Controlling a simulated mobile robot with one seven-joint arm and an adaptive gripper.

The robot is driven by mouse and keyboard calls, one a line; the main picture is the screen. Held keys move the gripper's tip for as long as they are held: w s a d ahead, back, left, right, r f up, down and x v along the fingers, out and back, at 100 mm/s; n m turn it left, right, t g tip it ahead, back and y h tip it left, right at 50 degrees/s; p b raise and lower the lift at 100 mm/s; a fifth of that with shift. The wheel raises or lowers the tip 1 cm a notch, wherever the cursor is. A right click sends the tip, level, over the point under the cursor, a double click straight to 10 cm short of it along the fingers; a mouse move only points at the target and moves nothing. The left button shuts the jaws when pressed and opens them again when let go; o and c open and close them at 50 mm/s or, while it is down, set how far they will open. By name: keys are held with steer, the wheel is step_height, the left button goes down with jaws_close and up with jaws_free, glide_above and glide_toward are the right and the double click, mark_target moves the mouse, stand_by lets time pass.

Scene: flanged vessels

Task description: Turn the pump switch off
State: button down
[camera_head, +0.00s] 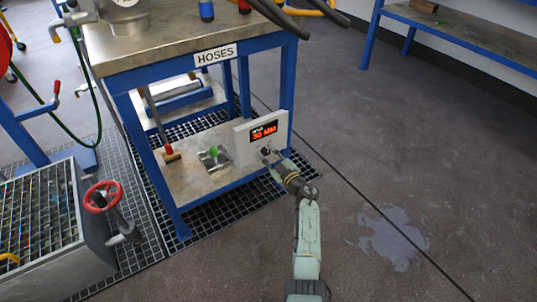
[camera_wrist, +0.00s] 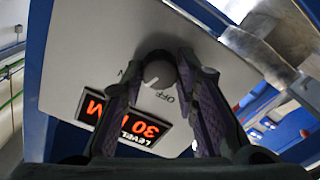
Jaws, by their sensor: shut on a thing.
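The pump switch is a dark round knob (camera_wrist: 159,73) on a pale grey panel (camera_head: 241,148). In the wrist view the panel shows rotated, with the word OFF beside the knob and part of another label on its left. A white mark on the knob lies at its lower left, between the two labels. My gripper (camera_wrist: 158,72) is shut on the knob, one dark finger on each side. In the head view my gripper (camera_head: 268,154) touches the panel front below the lit red display (camera_head: 264,132) and hides the knob.
The panel stands on the lower shelf of a blue-framed bench with a HOSES sign (camera_head: 215,54). A metal tray (camera_head: 212,158) holds a green-handled item beside it. A red handwheel (camera_head: 103,197) stands at left. The floor at right is open, with a wet patch (camera_head: 393,238).

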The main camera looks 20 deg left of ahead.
steer(key=n+b, duration=0.1)
steer(key=n, duration=0.5)
steer(key=shift+f, duration=0.15)
steer(key=n+b, duration=0.1)
steer(key=n, duration=0.4)
steer(key=shift+n, duration=0.5)
steer(key=c, duration=1.2)
jaws_free()
steer(key=shift+c, duration=0.2)
